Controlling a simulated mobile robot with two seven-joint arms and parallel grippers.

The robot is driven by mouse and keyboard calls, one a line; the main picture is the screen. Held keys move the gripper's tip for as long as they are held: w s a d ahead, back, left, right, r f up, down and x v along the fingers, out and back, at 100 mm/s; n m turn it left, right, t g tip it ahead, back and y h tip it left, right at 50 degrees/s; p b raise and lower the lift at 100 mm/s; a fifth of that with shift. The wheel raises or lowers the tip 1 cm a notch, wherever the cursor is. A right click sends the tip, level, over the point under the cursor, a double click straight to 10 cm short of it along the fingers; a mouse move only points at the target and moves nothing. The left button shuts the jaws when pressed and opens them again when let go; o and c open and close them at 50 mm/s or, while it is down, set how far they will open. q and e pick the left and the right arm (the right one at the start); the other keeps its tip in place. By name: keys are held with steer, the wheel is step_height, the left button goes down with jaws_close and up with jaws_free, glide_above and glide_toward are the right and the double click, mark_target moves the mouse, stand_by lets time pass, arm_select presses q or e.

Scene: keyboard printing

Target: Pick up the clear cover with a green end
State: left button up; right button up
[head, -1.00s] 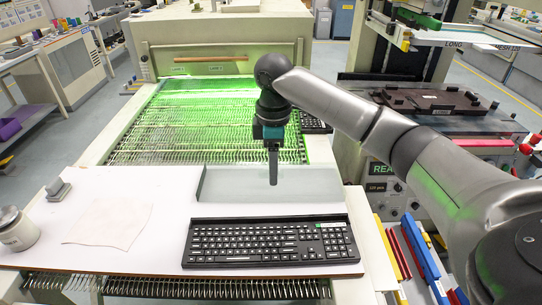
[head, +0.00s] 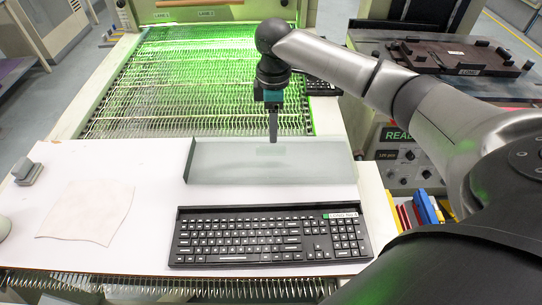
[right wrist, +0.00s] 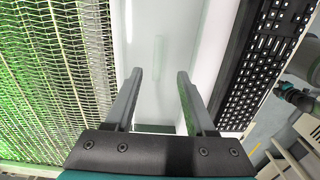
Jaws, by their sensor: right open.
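The clear cover (head: 220,168) is a long, shallow, see-through shape lying on the white board behind the keyboard. Its left end looks darker and greenish. My right gripper (head: 273,140) points down over the cover's back edge, right of its middle; contact cannot be told from the head view. In the right wrist view, the two fingers (right wrist: 160,72) are spread apart with nothing gripped. The pale cover (right wrist: 165,45) runs lengthwise between and beyond them, with a dark green strip near the gripper's base. My left gripper is not in view.
A black keyboard (head: 270,236) lies just in front of the cover. A pale cloth (head: 85,212) and a small grey block (head: 27,173) lie to the left. A green-lit wire mesh conveyor (head: 170,95) is behind. A machine with a control panel (head: 400,155) stands right.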

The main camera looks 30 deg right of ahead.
mark_target(275, 148)
steer(key=f, duration=0.2)
steer(key=f+b, duration=0.1)
steer(key=f, duration=0.4)
steer(key=shift+d+f+b, duration=0.2)
steer(key=shift+d+b, duration=0.1)
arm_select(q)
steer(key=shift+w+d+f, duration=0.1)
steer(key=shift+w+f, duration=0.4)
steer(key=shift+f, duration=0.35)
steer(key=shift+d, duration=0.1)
arm_select(e)
jaws_close()
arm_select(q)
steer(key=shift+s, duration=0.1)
